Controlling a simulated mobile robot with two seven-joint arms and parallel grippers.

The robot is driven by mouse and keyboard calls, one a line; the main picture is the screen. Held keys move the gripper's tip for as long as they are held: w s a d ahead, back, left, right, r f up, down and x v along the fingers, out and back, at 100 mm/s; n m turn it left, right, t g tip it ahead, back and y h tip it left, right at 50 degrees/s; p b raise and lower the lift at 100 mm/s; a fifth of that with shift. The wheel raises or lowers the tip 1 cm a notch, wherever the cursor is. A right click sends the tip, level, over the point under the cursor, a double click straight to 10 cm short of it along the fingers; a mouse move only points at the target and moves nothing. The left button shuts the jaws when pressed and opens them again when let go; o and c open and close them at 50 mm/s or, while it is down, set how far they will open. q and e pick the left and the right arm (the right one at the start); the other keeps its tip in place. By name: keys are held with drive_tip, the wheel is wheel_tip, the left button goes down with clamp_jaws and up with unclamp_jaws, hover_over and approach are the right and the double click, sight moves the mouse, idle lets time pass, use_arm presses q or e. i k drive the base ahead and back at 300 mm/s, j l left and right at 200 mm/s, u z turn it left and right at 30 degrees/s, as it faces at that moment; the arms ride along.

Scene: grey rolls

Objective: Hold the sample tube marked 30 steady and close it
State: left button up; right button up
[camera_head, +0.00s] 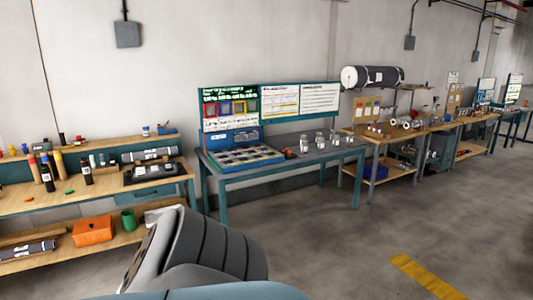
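I cannot make out a sample tube marked 30; any number is too small to read from here. Several upright tubes or bottles stand on the left workbench (120,189), among them a dark one (86,173) with a pale label, another dark one (47,179) and an orange-topped one (60,166). A small red disc (29,199) and a green disc (69,191) lie near them; I cannot tell whether they are caps. Neither of my grippers shows. A grey rounded part at the bottom centre looks like my own arm and hides some floor.
A blue-framed table (285,165) in the middle holds a compartment tray (245,158) and several small jars (303,146). An orange bin (93,231) and green cup (128,219) stand on the left lower shelf. More benches line the wall at right. The right foreground floor is clear.

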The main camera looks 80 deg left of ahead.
sight(86, 165)
drive_tip(key=u, duration=3.85)
